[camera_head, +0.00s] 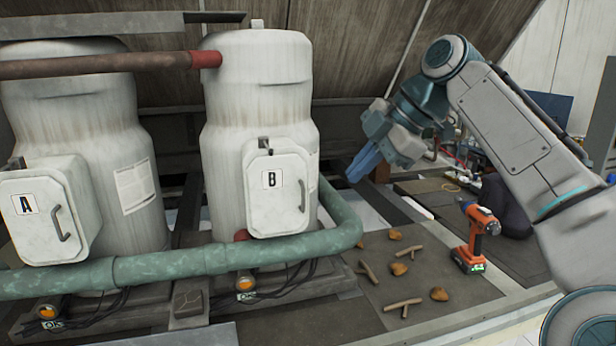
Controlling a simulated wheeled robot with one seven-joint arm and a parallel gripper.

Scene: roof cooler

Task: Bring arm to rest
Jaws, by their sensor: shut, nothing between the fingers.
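My gripper (362,166) is shut and empty, its blue fingers pointing down and left. It hangs in the air to the right of tank B (262,95), above the bend of the green pipe (345,215). My arm reaches in from the right edge, bent at a raised elbow. The fingers look apart from the tank and pipe, though the exact distance cannot be told. The door marked B (277,200) is on the front of tank B and looks shut.
Tank A (85,120) stands at left with a shut door marked A (45,212). A red pipe (110,63) runs to tank B. An orange drill (475,237) stands below my arm. Sticks and brown lumps (399,269) lie on the deck. Cables and clutter lie behind.

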